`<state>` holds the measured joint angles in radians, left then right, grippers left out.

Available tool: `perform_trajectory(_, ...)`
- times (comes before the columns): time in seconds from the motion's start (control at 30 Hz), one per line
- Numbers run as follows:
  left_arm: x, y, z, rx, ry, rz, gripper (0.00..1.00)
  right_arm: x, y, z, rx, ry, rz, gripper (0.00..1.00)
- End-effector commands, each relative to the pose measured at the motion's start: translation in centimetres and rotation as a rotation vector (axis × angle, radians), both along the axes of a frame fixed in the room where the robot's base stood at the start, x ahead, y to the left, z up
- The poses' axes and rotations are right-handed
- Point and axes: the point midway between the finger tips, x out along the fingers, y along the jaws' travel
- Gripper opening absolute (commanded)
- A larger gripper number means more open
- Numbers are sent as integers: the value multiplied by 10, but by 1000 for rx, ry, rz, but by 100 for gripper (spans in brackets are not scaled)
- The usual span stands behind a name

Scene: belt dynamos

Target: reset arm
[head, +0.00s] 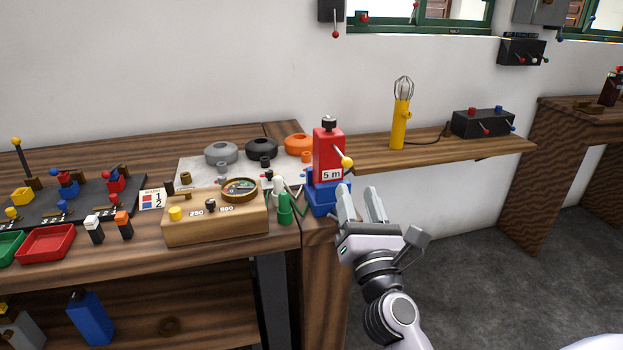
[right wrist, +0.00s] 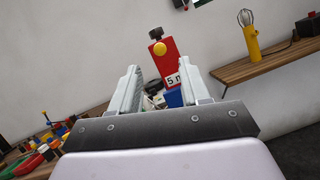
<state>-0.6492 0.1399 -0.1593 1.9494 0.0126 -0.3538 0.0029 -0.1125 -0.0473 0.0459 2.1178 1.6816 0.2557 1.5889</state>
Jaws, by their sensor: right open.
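My right gripper (head: 361,206) is open and empty, in front of and just right of the red device (head: 327,148). That device carries a "5 m" label, a black knob on top and a yellow-tipped lever, and sits on a blue base (head: 322,200) at the bench's right end. In the right wrist view, the red device (right wrist: 168,66) shows beyond and between the two open fingers (right wrist: 165,92), with a gap to them. Nothing is between the fingers. My left gripper is in neither view.
A wooden box with a dial (head: 215,218) stands left of the red device. A red tray (head: 46,244) is further left. Free floor lies at the right.

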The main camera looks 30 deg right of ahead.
Motion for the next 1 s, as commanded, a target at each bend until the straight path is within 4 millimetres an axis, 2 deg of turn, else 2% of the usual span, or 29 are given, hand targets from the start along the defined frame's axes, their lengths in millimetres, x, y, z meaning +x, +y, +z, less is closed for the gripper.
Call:
perform_trajectory(0.23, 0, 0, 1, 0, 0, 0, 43, 0, 3, -3, -55, 22, -7, 46)
perform_trajectory(0.37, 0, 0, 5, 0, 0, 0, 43, -3, 17, -17, -316, 117, -38, 46)
perform_trajectory(0.47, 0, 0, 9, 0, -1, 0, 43, -8, 38, -40, -659, 229, -64, 46)
perform_trajectory(0.67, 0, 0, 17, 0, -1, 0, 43, -28, 80, -105, -1438, 410, -63, 46)
perform_trajectory(0.83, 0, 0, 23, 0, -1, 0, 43, -61, 107, -172, -2113, 456, 5, 46)
perform_trajectory(1.0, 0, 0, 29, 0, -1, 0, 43, -108, 119, -238, -2760, 354, 129, 46)
